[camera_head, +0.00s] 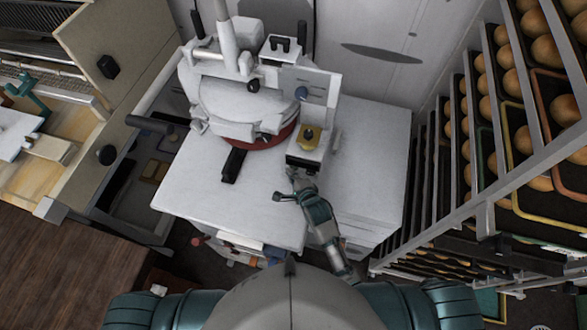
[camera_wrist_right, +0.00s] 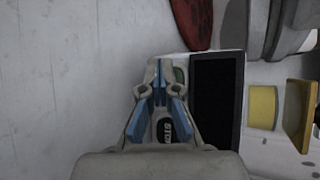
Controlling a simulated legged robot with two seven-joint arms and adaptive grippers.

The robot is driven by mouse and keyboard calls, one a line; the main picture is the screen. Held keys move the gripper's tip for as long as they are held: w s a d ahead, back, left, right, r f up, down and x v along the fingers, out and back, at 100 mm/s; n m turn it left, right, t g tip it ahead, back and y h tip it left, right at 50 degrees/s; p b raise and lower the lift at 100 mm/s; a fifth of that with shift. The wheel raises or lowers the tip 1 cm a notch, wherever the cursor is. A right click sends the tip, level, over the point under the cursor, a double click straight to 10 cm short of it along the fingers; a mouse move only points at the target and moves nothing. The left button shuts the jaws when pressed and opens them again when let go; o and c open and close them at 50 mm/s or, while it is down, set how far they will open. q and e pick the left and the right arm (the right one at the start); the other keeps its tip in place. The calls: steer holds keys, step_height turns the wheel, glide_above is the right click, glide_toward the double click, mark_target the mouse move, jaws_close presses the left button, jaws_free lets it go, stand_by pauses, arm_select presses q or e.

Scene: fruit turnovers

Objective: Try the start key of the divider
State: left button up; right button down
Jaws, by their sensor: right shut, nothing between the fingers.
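The divider (camera_head: 245,100) is a white machine with a round head and a red ring under it, standing on a white surface. Its control box (camera_head: 305,158) is at its front right, below a yellow part. My right gripper (camera_head: 293,176) is shut and empty at the box. Its fingertips (camera_wrist_right: 158,70) appear beside the green key, partly covering it; I cannot tell whether they touch. My left gripper is not in view.
A rack (camera_head: 480,205) with trays of buns stands close on the right. A wooden-topped bench (camera_head: 70,160) and an open cabinet are on the left. The white top (camera_head: 200,190) left of my gripper is largely clear apart from a black bar (camera_head: 233,165).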

steer(key=shift+s, duration=0.1)
steer(key=shift+s+a+p, duration=0.1)
steer(key=shift+s+p, duration=0.5)
steer(key=shift+s, duration=0.2)
steer(key=s+p, duration=0.1)
steer(key=s+a, duration=0.1)
steer(key=s, duration=0.1)
steer(key=shift+s+p, duration=0.1)
steer(key=shift+p, duration=0.3)
steer(key=shift+s+a+p, duration=0.3)
steer(key=shift+s, duration=0.5)
